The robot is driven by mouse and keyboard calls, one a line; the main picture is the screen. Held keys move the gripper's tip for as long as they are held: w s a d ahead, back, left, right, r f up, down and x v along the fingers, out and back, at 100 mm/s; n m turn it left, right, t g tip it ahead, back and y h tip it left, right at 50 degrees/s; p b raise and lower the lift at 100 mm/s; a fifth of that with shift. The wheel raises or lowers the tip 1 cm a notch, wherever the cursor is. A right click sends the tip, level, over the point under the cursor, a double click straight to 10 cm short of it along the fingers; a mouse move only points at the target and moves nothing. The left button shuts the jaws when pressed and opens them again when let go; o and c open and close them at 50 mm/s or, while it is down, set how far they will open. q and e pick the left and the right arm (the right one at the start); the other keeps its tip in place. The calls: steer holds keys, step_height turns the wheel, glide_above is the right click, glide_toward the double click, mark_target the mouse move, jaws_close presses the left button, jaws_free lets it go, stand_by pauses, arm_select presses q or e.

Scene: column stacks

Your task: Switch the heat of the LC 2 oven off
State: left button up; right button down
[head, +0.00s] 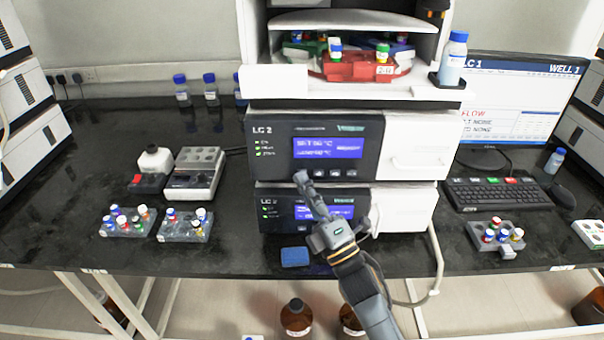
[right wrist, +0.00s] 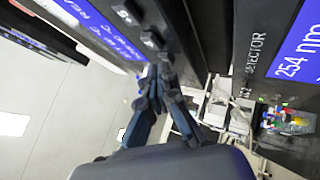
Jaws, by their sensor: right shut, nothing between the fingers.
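The LC 2 oven (head: 284,158) is the upper dark-fronted module of the middle stack. Its blue display (head: 328,148) shows set and actual temperature lines in °C, too small to read surely. A row of small buttons (head: 335,174) sits below the display; the leftmost part is hidden by my gripper. My right gripper (head: 302,180) is shut and empty, its tips at the lower left of this row. In the right wrist view, the shut fingertips (right wrist: 164,68) are close to the buttons, near one marked +5 (right wrist: 124,15). I cannot tell whether they touch. My left gripper is not in view.
A second LC 2 module (head: 275,212) with a blue display stands directly below the oven, partly behind my arm; a detector label shows in the wrist view (right wrist: 255,52). Vial racks (head: 127,221), a keyboard (head: 495,194) and a blue block (head: 294,257) lie on the bench.

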steer(key=shift+w, duration=0.1)
stand_by(0.5)
steer(key=shift+s, duration=0.85)
steer(key=s+p, duration=0.2)
steer(key=s, duration=0.3)
steer(key=shift+d, duration=0.1)
stand_by(0.5)
